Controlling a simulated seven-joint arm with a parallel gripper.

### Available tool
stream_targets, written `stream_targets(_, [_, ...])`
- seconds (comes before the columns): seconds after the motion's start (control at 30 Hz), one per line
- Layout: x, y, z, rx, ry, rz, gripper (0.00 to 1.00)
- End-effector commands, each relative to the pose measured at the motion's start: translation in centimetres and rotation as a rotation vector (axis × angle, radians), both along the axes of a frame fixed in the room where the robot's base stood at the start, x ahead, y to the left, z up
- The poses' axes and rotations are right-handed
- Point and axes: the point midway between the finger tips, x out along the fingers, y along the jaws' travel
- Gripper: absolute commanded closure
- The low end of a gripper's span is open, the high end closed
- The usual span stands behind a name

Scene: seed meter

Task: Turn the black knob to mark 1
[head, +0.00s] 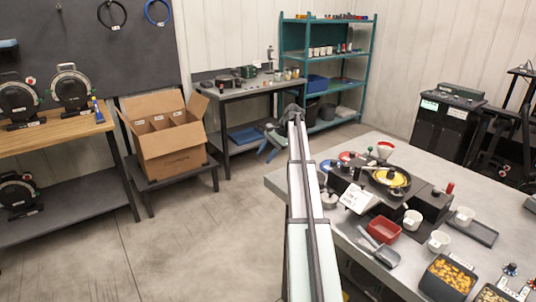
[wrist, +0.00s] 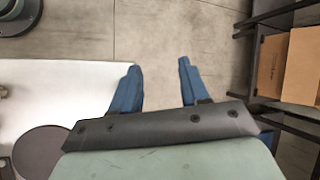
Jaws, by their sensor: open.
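The seed meter (head: 432,204) stands on the grey table at right in the head view, a dark unit with a yellow disc (head: 388,181) on top. A small black knob (head: 393,173) shows at the middle of the yellow disc. Other dark upright parts stand nearby, and I cannot tell which one the task's knob is. No marks are readable at this size. My gripper (head: 268,143) is open and empty, beyond the table's left end and well away from the meter. In the wrist view its two blue fingers (wrist: 158,72) are apart with only floor between them.
A red bin (head: 384,230), a grey scoop (head: 378,249), white cups (head: 412,220) and a tray of orange pieces (head: 447,277) crowd the table (head: 345,252). A cardboard box (head: 172,155) stands at left, and a workbench (head: 245,89) and teal shelf (head: 326,57) behind.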

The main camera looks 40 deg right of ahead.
Motion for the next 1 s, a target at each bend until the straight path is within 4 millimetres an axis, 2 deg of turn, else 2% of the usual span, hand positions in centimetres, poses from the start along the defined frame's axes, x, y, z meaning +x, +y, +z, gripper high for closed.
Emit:
stream_targets(0.07, [0.0, 0.0, 0.0, 0.0, 0.0, 0.0, 0.55])
stream_targets(0.23, [0.0, 0.0, 0.0, 0.0, 0.001, -0.001, 0.4])
stream_targets(0.3, [-0.2, -0.4, 0.0, 0.0, 0.0, -0.006, 0.4])
stream_targets(0.37, [-0.7, -1.2, 0.0, 0.0, 0.001, -0.016, 0.4])
stream_targets(0.47, [-2.3, -3.7, 1.5, -0.01, -0.013, -0.051, 0.4])
stream_targets(0.6, [-6.2, -8.3, 6.1, -0.047, -0.053, -0.12, 0.4])
stream_targets(0.8, [-13.2, -13.5, 12.0, -0.167, -0.051, -0.222, 0.4])
stream_targets(0.9, [-17.3, -15.6, 14.4, -0.259, -0.003, -0.267, 0.4])
stream_targets(1.0, [-21.0, -16.8, 16.0, -0.36, 0.075, -0.286, 0.4])
